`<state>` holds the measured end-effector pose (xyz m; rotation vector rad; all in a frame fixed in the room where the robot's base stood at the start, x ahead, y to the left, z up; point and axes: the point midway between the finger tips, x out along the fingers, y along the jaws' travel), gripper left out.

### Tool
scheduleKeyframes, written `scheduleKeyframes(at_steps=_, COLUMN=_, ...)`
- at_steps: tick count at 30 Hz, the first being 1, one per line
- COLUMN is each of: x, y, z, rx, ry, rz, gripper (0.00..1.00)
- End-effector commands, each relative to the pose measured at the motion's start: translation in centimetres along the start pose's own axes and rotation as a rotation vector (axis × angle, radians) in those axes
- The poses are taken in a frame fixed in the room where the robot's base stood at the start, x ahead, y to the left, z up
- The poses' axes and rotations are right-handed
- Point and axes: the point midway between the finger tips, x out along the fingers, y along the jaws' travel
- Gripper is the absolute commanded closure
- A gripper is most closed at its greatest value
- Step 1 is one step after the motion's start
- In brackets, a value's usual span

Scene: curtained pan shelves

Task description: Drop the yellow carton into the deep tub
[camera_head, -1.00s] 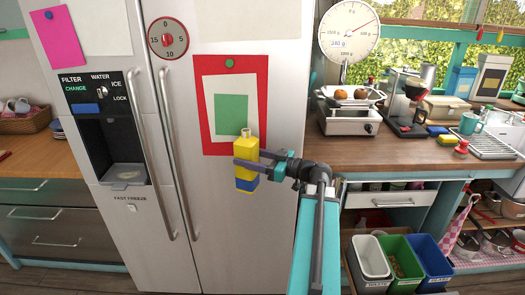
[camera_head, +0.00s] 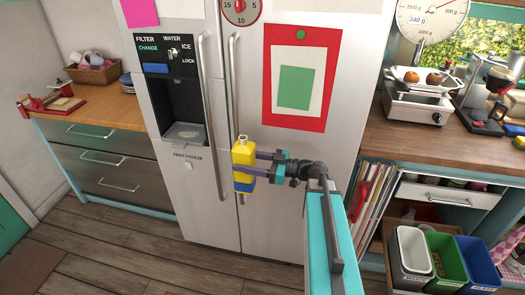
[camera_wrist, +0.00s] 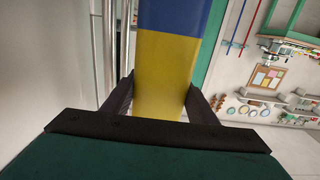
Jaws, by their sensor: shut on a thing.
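The yellow carton (camera_head: 243,155) has a blue band at its lower end and a pale cap on top. My gripper (camera_head: 258,163) is shut on the carton and holds it upright in the air, in front of the fridge. The wrist view shows the carton (camera_wrist: 165,72) between the two dark fingers of my gripper (camera_wrist: 162,98). Several open bins stand at the lower right: a white one (camera_head: 408,262), a green one (camera_head: 438,270) and a blue one (camera_head: 478,270). I cannot tell which, if any, is the deep tub.
The fridge (camera_head: 270,200) fills the middle, with long handles close to the carton. A wooden counter (camera_head: 400,145) with a scale (camera_head: 425,85) stands on the right. A drawer counter (camera_head: 95,150) stands on the left. The wooden floor (camera_head: 110,240) at the lower left is clear.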

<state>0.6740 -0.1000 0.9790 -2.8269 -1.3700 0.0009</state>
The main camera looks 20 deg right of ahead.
Motion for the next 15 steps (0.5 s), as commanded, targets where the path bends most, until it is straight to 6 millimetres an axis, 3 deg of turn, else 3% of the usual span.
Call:
scheduleKeyframes(at_steps=5, x=1.7, y=-1.2, z=0.5, rx=-0.001, ry=0.000, rz=-0.034, gripper=0.69)
scheduleKeyframes(at_steps=15, x=2.2, y=-1.5, z=0.6, rx=-0.001, ry=0.000, rz=-0.042, gripper=0.69)
